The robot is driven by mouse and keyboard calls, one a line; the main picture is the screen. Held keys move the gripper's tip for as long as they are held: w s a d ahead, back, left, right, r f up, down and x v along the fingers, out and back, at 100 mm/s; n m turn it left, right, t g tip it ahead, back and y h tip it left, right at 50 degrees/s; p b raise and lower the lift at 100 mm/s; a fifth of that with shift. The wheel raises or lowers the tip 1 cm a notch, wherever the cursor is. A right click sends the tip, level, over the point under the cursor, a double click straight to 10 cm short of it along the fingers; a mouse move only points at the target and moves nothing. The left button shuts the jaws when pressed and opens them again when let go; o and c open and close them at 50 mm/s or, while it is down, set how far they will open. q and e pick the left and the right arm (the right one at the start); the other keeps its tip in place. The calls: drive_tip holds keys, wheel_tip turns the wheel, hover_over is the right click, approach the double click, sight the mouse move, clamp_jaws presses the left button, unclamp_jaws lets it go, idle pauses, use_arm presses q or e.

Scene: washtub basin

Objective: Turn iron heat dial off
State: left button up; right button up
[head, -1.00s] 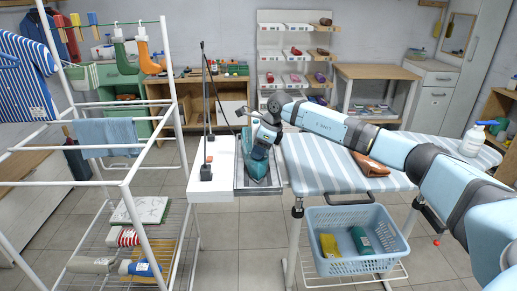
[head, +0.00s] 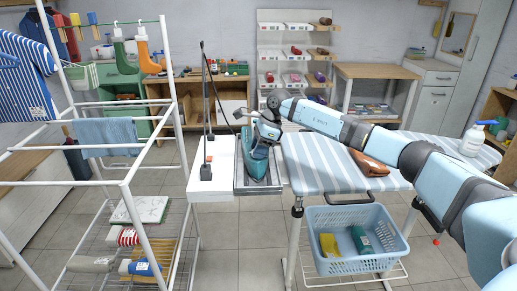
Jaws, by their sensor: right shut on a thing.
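The teal iron (head: 257,164) rests on the grey metal tray (head: 260,189) at the left end of the ironing board (head: 325,165). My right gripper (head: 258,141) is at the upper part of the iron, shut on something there. The gripper itself hides the heat dial, so I cannot see the dial or its setting. The fingertips are too small and covered to tell apart. My left gripper is not in the picture.
A white side shelf (head: 212,184) with a dark cord stand (head: 206,165) is left of the iron. A brown folded item (head: 370,163) lies on the board. A blue basket (head: 355,262) sits below. A white drying rack (head: 128,186) stands at left.

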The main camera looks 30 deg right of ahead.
drive_tip(key=o, duration=0.9)
